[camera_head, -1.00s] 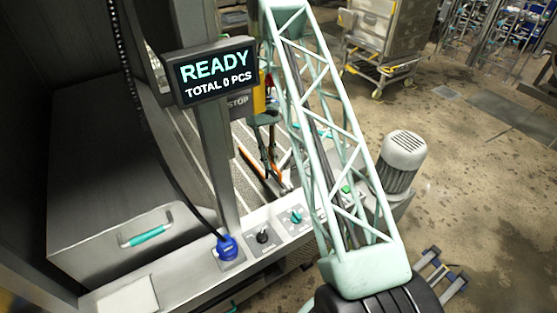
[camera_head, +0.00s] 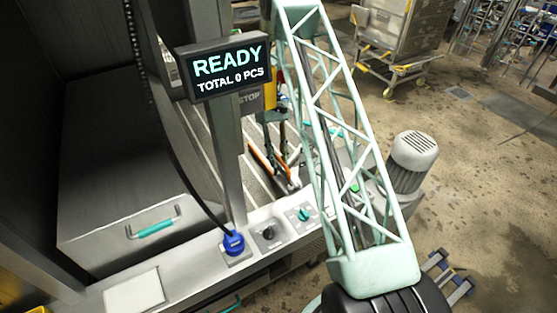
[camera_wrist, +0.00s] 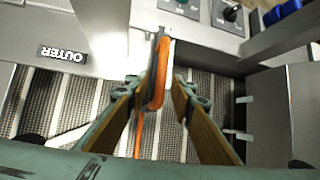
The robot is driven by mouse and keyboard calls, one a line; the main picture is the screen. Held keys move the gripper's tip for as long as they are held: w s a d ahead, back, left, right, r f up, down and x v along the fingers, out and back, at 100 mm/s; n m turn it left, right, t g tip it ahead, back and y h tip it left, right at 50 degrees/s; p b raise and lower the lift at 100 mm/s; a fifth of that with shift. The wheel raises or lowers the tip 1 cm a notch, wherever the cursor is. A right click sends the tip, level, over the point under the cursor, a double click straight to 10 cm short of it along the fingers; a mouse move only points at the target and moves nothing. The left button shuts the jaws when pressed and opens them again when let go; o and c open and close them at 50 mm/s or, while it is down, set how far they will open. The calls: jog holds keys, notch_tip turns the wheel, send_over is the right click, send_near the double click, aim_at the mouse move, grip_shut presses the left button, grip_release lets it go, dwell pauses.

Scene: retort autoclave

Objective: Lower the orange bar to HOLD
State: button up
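The orange bar (camera_wrist: 158,92) shows in the wrist view as an upright loop above a ribbed conveyor surface. A thinner orange length runs down from it toward the bottom of the picture. My gripper (camera_wrist: 162,90) is open, with one tan-padded finger on each side of the bar. The bar lies closer to the left finger; I cannot tell whether they touch. In the head view, my gripper is partly hidden behind my lattice arm, and a slim orange strip (camera_head: 262,160) shows beside it. No HOLD marking can be read.
A display (camera_head: 228,70) reads READY, TOTAL 0 PCS, on a post left of my arm. A control ledge with a blue knob (camera_head: 233,243) and a teal switch (camera_head: 304,214) runs along the front.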

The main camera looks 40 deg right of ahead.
jog(key=v, duration=1.2)
dwell(0.3)
dwell(0.7)
